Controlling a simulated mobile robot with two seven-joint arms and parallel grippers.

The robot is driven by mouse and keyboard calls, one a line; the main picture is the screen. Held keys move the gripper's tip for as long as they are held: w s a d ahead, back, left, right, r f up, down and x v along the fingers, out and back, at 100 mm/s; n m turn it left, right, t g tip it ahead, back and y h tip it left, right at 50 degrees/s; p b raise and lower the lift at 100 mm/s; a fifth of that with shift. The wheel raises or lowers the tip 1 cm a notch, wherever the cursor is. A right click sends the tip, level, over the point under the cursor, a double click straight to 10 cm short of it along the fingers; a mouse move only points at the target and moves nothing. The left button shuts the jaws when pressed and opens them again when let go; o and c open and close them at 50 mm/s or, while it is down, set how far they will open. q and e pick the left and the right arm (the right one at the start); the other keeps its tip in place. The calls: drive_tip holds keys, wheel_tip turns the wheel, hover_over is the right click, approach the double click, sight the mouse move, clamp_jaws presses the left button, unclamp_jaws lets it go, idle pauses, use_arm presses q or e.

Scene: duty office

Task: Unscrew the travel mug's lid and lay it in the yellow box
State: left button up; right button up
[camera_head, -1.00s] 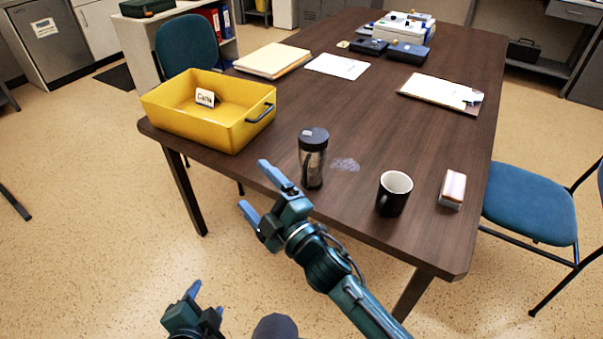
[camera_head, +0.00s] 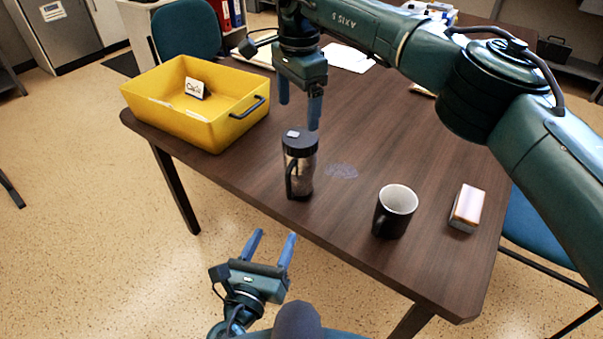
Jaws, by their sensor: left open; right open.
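The travel mug (camera_head: 301,178) stands upright on the table, with its black lid (camera_head: 299,143) on top and a handle facing me. My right gripper (camera_head: 299,112) points down just above the lid, open, with nothing between its blue fingers. My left gripper (camera_head: 270,247) is open and empty, low in front of the table's near edge, below the mug. The yellow box (camera_head: 190,128) sits at the table's left corner, with a white name card (camera_head: 195,88) in it.
A black mug with a white inside (camera_head: 395,209) and a small white-topped block (camera_head: 467,208) stand right of the travel mug. A pale smudge (camera_head: 342,171) marks the brown table (camera_head: 375,130). My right arm hides much of the table's far part. A blue chair (camera_head: 186,38) stands behind the box.

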sight(294, 194)
use_arm(q)
drive_tip(key=x, duration=1.3)
drive_tip(key=shift+d, duration=0.1)
clamp_jaws()
idle(0.5)
